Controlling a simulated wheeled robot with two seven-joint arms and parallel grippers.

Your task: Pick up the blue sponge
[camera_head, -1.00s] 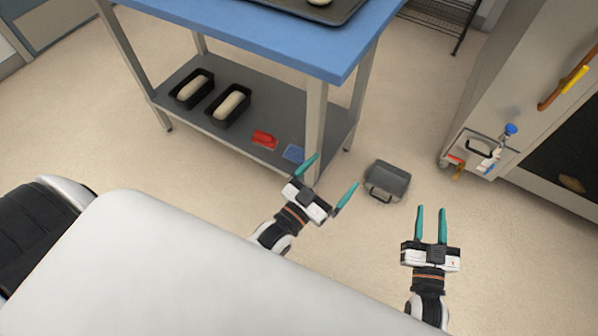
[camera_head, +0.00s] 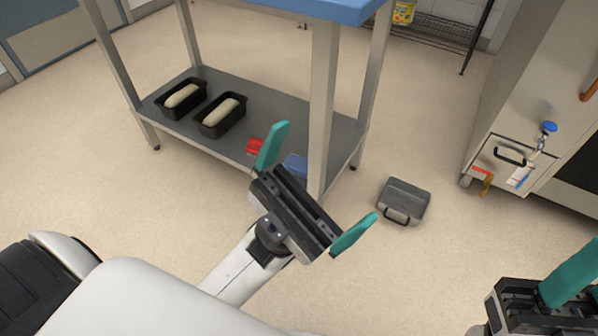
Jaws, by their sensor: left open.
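The blue sponge (camera_head: 295,166) lies on the grey lower shelf (camera_head: 290,122) of the blue-topped table, close to the front right leg.
A red item (camera_head: 254,146) lies left of the sponge. Two black pans (camera_head: 222,128) with dough stand further left on the shelf. The table leg (camera_head: 322,110) rises just right of the sponge. A grey case (camera_head: 404,201) lies on the floor. An oven (camera_head: 530,130) stands at right.

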